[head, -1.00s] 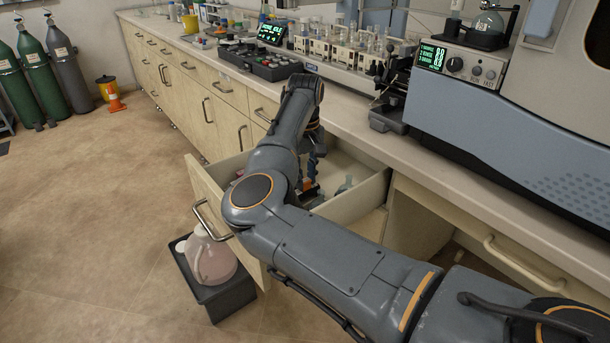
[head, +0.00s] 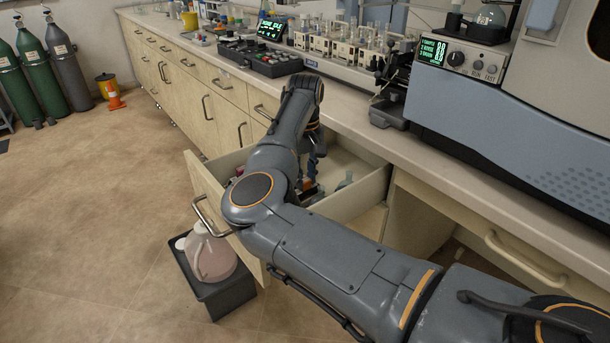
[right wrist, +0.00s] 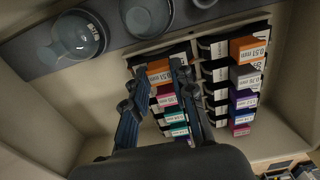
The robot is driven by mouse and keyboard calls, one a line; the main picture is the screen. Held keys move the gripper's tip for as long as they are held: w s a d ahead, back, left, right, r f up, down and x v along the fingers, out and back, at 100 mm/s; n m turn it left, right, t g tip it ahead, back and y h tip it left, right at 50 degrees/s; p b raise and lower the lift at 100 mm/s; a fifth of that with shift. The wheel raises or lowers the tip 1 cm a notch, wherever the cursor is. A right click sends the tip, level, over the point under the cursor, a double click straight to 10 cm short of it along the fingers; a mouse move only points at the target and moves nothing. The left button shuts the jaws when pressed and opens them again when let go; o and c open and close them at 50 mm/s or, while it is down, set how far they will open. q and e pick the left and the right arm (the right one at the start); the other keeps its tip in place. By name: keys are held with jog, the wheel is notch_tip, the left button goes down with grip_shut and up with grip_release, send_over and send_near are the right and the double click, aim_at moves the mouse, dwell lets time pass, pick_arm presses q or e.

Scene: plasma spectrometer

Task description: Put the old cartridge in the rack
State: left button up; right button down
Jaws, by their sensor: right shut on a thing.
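My right gripper (right wrist: 158,78) is inside the open drawer (head: 350,203), mostly hidden by my arm in the head view. In the right wrist view its two blue fingers are closed on a dark cartridge with an orange label (right wrist: 160,70). The held cartridge is at the top of the left column of the rack, above cartridges with pink (right wrist: 167,100) and teal labels. Whether it is fully seated cannot be told. The right column has several cartridges, topped by an orange-labelled one (right wrist: 250,44). My left gripper is not in view.
Round glass vessels (right wrist: 75,38) sit in a grey holder beside the rack. Drawer walls (right wrist: 40,115) close around the gripper. A counter with instruments (head: 455,57) stands behind the drawer. A jug (head: 211,257) in a black bin is on the floor below.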

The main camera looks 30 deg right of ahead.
jog(key=c, duration=1)
grip_release()
notch_tip(320, 180, up, 12)
jog(key=shift+r, duration=0.1)
